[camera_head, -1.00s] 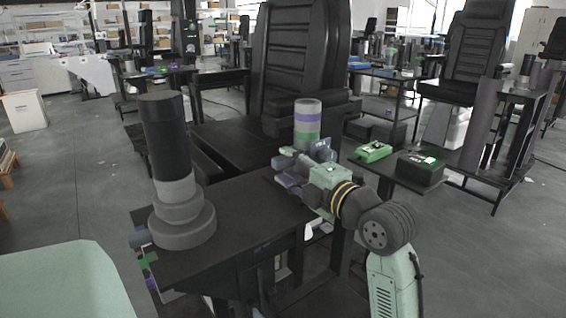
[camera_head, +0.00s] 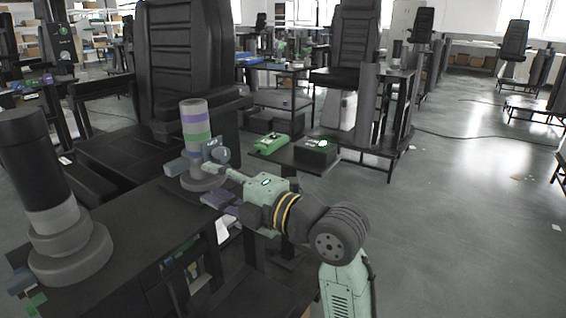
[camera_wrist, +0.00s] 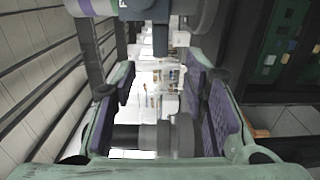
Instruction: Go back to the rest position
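My gripper (camera_head: 218,188) is at the edge of the dark work table (camera_head: 140,215), just below and right of a lift column (camera_head: 197,130) with purple, green and grey bands. In the wrist view my gripper (camera_wrist: 163,95) has its two purple-padded fingers apart, with nothing held between them. Part of a banded column (camera_wrist: 98,8) crosses the top of that view, beyond the fingers. In the head view I cannot tell whether the gripper touches the column or the blue-grey parts (camera_head: 215,152) around its lower part.
A black column on a grey stepped base (camera_head: 70,255) stands on the table's left part. A large black seat (camera_head: 185,60) rises behind. A green device (camera_head: 270,142) and a black box with a green light (camera_head: 316,152) sit on a side stand. Open floor (camera_head: 460,220) lies right.

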